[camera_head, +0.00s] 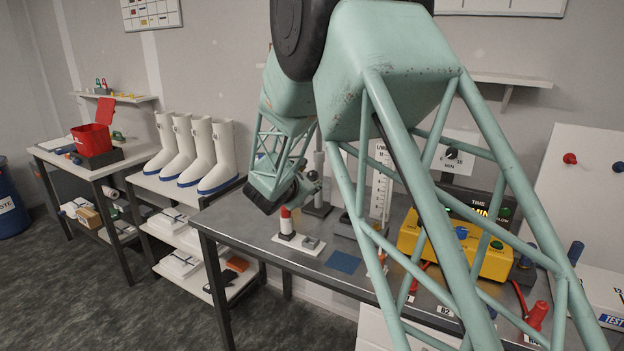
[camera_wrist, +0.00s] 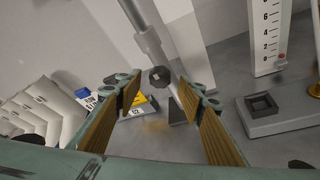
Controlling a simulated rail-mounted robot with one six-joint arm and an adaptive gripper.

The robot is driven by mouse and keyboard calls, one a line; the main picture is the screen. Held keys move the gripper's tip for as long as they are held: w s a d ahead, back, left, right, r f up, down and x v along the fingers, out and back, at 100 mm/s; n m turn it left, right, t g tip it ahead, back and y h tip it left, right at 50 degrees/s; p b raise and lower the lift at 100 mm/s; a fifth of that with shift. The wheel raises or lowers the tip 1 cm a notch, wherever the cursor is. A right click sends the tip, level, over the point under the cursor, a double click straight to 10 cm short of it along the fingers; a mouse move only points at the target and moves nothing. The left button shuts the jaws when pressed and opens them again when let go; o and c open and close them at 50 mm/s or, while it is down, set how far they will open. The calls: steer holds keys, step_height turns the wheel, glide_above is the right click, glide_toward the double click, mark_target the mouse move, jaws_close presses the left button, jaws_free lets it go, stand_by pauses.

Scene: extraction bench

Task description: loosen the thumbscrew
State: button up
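The thumbscrew is most likely the dark faceted knob (camera_wrist: 160,77) on the grey metal post (camera_wrist: 148,40) in the wrist view. My gripper (camera_wrist: 159,92) is open, with its brown ribbed pads on either side of the knob in the picture. Clear gaps show between the knob and both pads, and the knob appears beyond the fingertips. In the head view, the end of my arm is beside the post (camera_head: 319,165) above the bench. The fingers and the knob are too small and overlapped there to tell apart.
The grey bench (camera_head: 235,220) carries a white plate with a red-and-white piece (camera_head: 287,222), a blue square (camera_head: 343,262) and a yellow timer box (camera_head: 492,262). A white upright scale (camera_wrist: 266,40) stands right of the post. White boots (camera_head: 200,150) stand left on another shelf.

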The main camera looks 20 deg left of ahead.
mark_target(311, 176)
steer(key=shift+x, duration=2.45)
steer(key=shift+c, duration=0.7)
steer(key=c, duration=0.7)
